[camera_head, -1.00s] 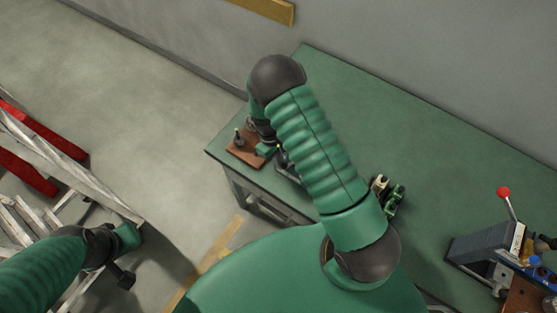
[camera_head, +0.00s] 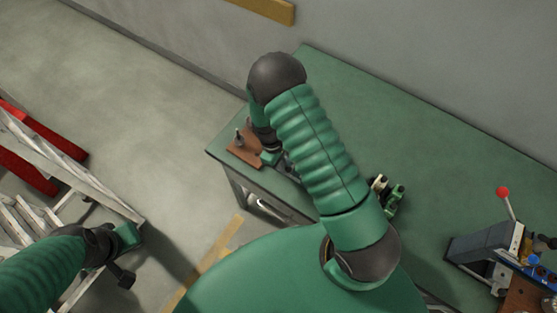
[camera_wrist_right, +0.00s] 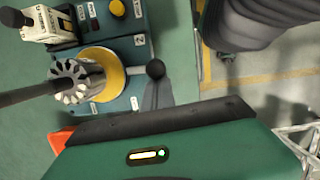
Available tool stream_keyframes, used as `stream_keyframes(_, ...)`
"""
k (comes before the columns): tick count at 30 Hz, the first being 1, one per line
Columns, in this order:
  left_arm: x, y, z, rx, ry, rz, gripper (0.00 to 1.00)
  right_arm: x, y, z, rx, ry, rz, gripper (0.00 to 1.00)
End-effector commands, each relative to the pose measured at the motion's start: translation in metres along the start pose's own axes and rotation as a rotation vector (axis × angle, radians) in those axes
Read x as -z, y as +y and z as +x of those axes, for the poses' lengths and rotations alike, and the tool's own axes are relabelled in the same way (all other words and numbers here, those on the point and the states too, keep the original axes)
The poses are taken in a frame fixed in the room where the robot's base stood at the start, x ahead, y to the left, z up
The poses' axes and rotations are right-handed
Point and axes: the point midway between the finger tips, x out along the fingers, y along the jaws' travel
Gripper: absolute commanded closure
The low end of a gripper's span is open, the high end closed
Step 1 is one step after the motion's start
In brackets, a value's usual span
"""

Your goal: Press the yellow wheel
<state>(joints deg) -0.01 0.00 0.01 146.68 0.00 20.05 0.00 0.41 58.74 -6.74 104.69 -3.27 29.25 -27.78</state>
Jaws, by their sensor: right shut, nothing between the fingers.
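The yellow wheel (camera_wrist_right: 112,75) shows in the right wrist view as a yellow disc behind a slotted metal armature (camera_wrist_right: 76,82) with a dark shaft running left. It sits on a blue-grey machine base (camera_wrist_right: 120,45). My right gripper (camera_head: 280,163) is shut and empty at the table's left end, partly hidden by my own arm in the head view. Its green body fills the bottom of the right wrist view, and the fingertips are not clear there. I cannot make out the wheel in the head view. My left gripper (camera_head: 124,262) hangs low at the left, away from the table; its jaws are unclear.
The green table (camera_head: 400,120) runs along the wall. A brown board with a peg (camera_head: 243,150) lies at its left corner. Small green and cream parts (camera_head: 388,192) and a grey machine with a red-knobbed lever (camera_head: 485,245) stand further right. A white-and-red rack (camera_head: 60,165) stands at the left.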

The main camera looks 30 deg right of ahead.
Motion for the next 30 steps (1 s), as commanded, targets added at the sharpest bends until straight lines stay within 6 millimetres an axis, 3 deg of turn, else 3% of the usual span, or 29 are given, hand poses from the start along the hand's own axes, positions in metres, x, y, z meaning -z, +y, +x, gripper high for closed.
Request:
stream_keyframes(15,0.001,0.0,-0.005,0.0,0.0,0.0,1.0,-0.02,-0.006,0.005,-0.057,0.0,-0.222,1.0)
stream_keyframes(30,0.001,0.0,-0.006,0.0,0.0,0.0,1.0,-0.027,-0.006,0.007,-0.078,0.0,-0.301,1.0)
